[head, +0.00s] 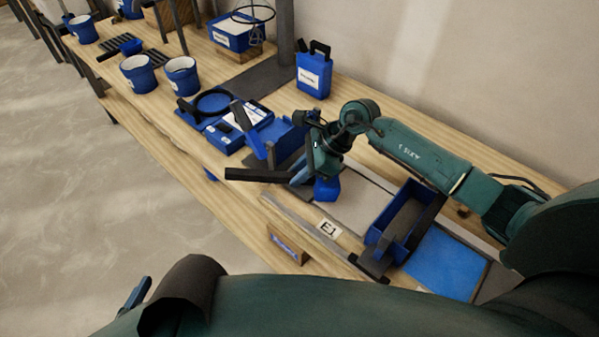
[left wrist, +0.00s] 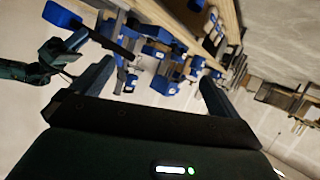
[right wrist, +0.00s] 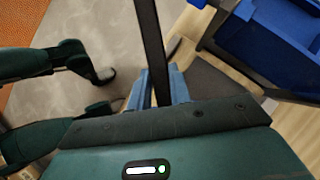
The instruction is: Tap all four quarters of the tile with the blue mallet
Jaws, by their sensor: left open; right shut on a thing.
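My right gripper (head: 302,174) is shut on the black handle (head: 258,175) of the blue mallet. The handle sticks out to the left, and the blue mallet head (head: 327,189) shows below the gripper, over the pale grey tile (head: 353,205). I cannot tell whether head and tile touch. The gripper and arm hide part of the tile. In the right wrist view the handle (right wrist: 151,40) runs up between the blue fingers; the head is hidden there. My left gripper (left wrist: 153,78) is open and empty, away from the bench.
A blue trough (head: 392,236) stands right of the tile, with a blue panel (head: 445,263) beyond it. An E1 label (head: 330,228) is on the front edge. Blue boxes (head: 224,137) lie left; a blue jug (head: 314,77) stands behind. The floor in front is clear.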

